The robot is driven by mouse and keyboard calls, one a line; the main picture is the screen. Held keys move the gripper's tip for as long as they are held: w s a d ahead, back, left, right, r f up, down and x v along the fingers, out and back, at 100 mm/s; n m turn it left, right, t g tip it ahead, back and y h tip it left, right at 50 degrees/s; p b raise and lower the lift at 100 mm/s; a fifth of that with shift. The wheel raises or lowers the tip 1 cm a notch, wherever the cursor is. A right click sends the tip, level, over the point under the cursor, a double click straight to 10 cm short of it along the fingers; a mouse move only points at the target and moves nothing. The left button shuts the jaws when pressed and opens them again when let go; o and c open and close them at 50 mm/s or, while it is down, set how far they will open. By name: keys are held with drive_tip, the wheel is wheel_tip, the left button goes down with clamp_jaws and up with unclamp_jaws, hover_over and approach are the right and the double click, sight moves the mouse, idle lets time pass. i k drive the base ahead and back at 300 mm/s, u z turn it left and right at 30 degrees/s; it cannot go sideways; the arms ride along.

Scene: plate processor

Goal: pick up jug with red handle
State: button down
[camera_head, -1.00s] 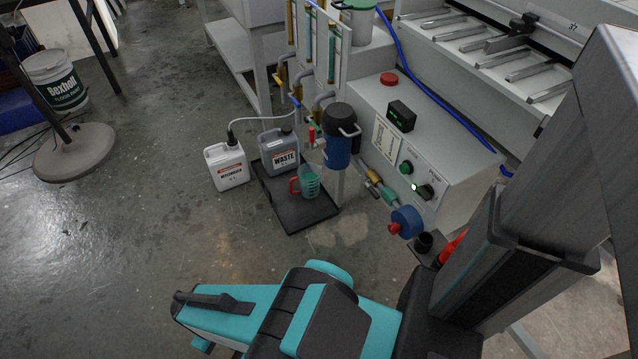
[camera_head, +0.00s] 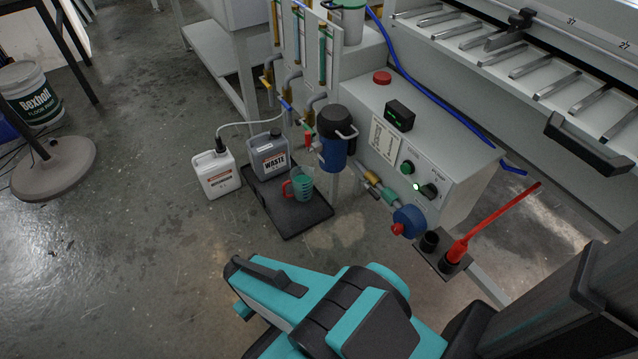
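The jug (camera_head: 304,187) is a small green, see-through jug with a red handle on its left side. It stands upright on the black tray (camera_head: 305,221) on the floor, just in front of the grey waste can. My teal and black arm shows at the bottom of the view, apart from the jug and nearer to me. The gripper's fingers cannot be made out, so whether it is open or shut does not show.
A grey waste can (camera_head: 270,156) stands on the tray, and a white can (camera_head: 216,175) with a hose stands left of it. The blue-black filter (camera_head: 336,140) and the grey machine (camera_head: 440,150) are on the right. Open floor (camera_head: 150,250) lies to the left.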

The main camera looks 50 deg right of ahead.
sight(302, 177)
drive_tip(key=z, duration=0.75)
drive_tip(key=k, duration=0.95)
drive_tip(key=u, duration=0.05)
drive_tip(key=i, duration=0.8)
